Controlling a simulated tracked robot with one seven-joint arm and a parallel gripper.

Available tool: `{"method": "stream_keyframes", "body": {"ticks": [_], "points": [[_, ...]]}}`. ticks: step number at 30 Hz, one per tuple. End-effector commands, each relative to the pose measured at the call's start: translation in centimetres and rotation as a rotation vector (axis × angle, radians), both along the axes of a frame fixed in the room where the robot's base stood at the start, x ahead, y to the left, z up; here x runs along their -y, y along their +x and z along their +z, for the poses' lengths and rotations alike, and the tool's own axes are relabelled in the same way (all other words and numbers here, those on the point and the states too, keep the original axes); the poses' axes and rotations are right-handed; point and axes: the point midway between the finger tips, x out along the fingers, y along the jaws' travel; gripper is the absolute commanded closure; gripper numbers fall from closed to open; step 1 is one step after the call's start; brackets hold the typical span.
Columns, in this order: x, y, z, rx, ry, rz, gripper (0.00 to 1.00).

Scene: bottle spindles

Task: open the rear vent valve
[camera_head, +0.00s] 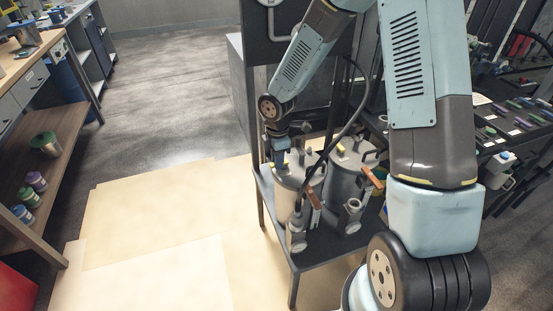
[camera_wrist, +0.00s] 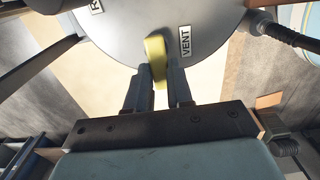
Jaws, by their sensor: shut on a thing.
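Two grey metal pots stand on a dark stand, a left pot (camera_head: 288,178) and a right pot (camera_head: 346,182). My gripper (camera_head: 280,150) is at the top of the left pot. In the wrist view its two fingers (camera_wrist: 160,82) are shut on a yellow valve handle (camera_wrist: 155,48) at the edge of a round grey lid (camera_wrist: 125,35). A label reading "VENT" (camera_wrist: 186,41) is beside the handle. A second label (camera_wrist: 96,5), starting with "R", is cut off by the frame. The valve body under the handle is hidden.
Copper-coloured levers (camera_head: 315,196) and pipe fittings (camera_head: 297,238) are at the pots' front. A dark hose (camera_wrist: 285,35) joins the lid's right side. A wooden workbench (camera_head: 45,150) is at left. A tool table (camera_head: 510,130) is at right. The floor at left is clear.

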Motion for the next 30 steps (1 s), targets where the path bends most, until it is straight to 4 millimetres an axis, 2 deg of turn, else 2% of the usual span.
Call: {"method": "stream_keyframes", "body": {"ticks": [10,11,18,26,30], "points": [[-0.02,0.00,0.02,0.001,0.000,0.004,1.00],[-0.02,0.00,0.02,0.001,0.000,0.004,0.77],[0.00,0.00,0.01,0.000,0.000,0.003,0.54],[0.02,0.01,0.08,0.000,0.000,0.002,0.53],[0.03,0.07,0.96,0.002,0.001,0.001,0.53]]}}
